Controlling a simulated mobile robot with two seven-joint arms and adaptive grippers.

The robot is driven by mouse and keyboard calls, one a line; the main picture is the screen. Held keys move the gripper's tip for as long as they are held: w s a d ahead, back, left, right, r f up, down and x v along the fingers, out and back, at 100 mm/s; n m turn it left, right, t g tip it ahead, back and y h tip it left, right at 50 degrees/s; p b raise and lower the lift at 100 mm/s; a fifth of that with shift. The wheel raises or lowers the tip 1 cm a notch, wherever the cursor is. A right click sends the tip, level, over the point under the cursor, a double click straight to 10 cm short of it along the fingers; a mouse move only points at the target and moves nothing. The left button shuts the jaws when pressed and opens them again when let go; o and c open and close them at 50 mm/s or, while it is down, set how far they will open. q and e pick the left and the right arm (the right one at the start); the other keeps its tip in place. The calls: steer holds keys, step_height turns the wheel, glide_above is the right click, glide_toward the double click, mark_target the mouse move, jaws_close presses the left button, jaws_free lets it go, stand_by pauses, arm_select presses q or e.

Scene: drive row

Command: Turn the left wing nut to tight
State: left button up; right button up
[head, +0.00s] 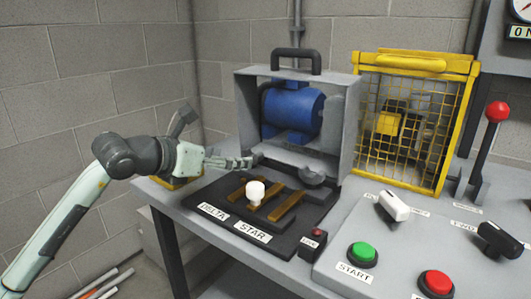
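A grey metal housing (243,115) with a black top handle stands at the back of the bench around a blue motor (291,108). A dark wing nut (258,158) sits low at the housing's front left, small and partly covered by my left gripper. A larger dark rounded knob or nut (312,175) sits low at the front right. My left gripper (248,162) reaches in from the left, level, with its fingertips at the left nut. The fingers look close together, but I cannot tell whether they touch or hold the nut. My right gripper is out of view.
In front lies a black board (225,220) with brass bars, a white knob (255,192) and DELTA and STAR labels. A yellow mesh guard (405,120) stands right of the housing. The front panel carries a green START button (362,254), a red button (436,283) and switches.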

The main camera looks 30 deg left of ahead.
mark_target(249, 156)
arm_select(q)
steer(key=shift+w+a, duration=0.2)
steer(key=shift+a, duration=0.05)
steer(key=shift+w, duration=0.3)
steer(key=p+x, duration=0.1)
steer(key=x, duration=0.5)
steer(key=shift+a+f, duration=0.1)
steer(key=shift+w+f, duration=0.25)
steer(key=shift+w, duration=0.05)
steer(key=c, duration=1.1)
steer(key=shift+c, duration=0.4)
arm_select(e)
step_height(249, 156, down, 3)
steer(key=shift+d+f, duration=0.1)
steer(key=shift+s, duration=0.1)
